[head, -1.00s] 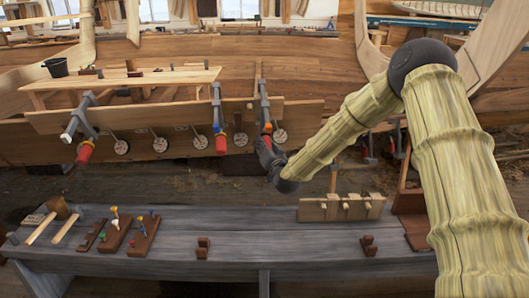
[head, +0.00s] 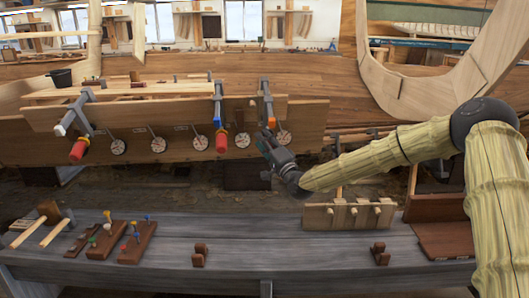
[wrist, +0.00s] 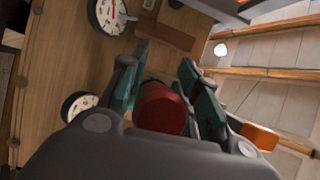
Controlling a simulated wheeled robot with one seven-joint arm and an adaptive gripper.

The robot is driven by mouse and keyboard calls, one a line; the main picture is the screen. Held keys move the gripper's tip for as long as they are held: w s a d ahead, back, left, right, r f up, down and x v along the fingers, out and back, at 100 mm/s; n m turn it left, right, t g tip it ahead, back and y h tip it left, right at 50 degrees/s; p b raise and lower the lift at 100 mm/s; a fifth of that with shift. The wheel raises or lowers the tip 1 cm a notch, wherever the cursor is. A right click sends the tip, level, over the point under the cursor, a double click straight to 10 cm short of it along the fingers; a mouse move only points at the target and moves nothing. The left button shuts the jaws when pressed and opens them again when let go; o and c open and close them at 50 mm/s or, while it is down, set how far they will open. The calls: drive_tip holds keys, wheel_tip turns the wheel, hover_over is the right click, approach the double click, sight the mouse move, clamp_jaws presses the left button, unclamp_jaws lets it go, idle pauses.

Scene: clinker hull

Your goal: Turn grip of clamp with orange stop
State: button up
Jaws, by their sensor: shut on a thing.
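The clamp with the orange stop (head: 266,98) is the rightmost of three on the plank. Its orange stop (head: 271,122) shows just above my gripper, and an orange piece (wrist: 258,137) also shows right of the fingers in the wrist view. My gripper (head: 265,143) is at the lower end of this clamp. In the wrist view its teal-padded fingers (wrist: 160,85) are closed around a red grip (wrist: 160,108). The grip's far end is hidden, and the head view hides the grip behind my gripper.
Several round dials (head: 242,140) line the plank (head: 180,117). The grey bench (head: 290,250) below carries wooden blocks, mallets and a peg rack (head: 348,214).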

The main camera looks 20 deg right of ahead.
drive_tip(key=m+b, duration=0.1)
drive_tip(key=b, duration=0.1)
drive_tip(key=m+t+y+b, duration=0.1)
drive_tip(key=m+b, duration=0.1)
drive_tip(key=shift+s+f+m+t, duration=0.2)
drive_tip(key=shift+m+t, duration=0.1)
drive_tip(key=shift+s+r+m+t+b, duration=0.1)
drive_tip(key=shift+r+m+t+b, duration=0.2)
drive_tip(key=shift+m+b, duration=0.3)
drive_tip(key=shift+r+m+t+b, duration=0.15)
drive_tip(key=shift+m+t+b, duration=0.15)
drive_tip(key=shift+m+b, duration=0.3)
drive_tip(key=shift+r, duration=0.1)
drive_tip(key=o, duration=1)
drive_tip(key=shift+d, duration=0.1)
drive_tip(key=shift+o, duration=0.2)
drive_tip(key=v, duration=1.2)
